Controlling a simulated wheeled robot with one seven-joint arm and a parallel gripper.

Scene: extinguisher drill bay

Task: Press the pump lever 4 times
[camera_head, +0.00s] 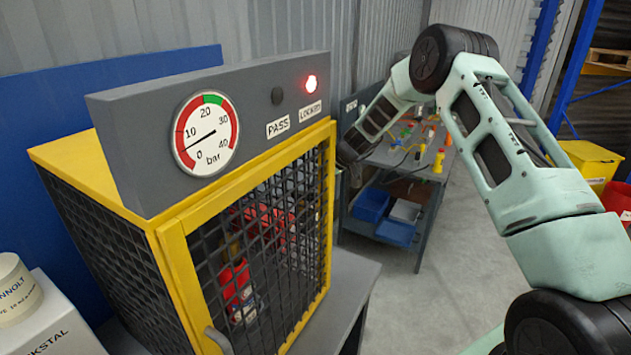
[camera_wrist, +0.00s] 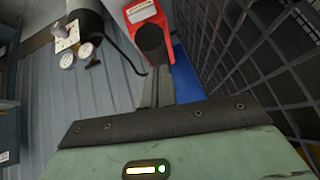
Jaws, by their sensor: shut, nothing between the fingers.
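The pressure gauge (camera_head: 206,134) on the grey panel reads low, with its needle between 0 and 10 bar. The red lamp (camera_head: 311,83) on the right is lit, and the lamp (camera_head: 278,95) above the PASS label is dark. In the wrist view a red block (camera_wrist: 141,10) with a black round end stands ahead of my gripper (camera_wrist: 158,84); I cannot tell whether it is the pump lever. My gripper is shut and empty, beside a mesh wall. In the head view it is mostly hidden behind the cage's far right edge.
The yellow cage (camera_head: 176,262) with a mesh door holds red equipment (camera_head: 235,283). A workbench (camera_head: 424,167) with small items and blue bins (camera_head: 371,204) stands behind. A yellow bin (camera_head: 590,160) is at the right. The floor between is clear.

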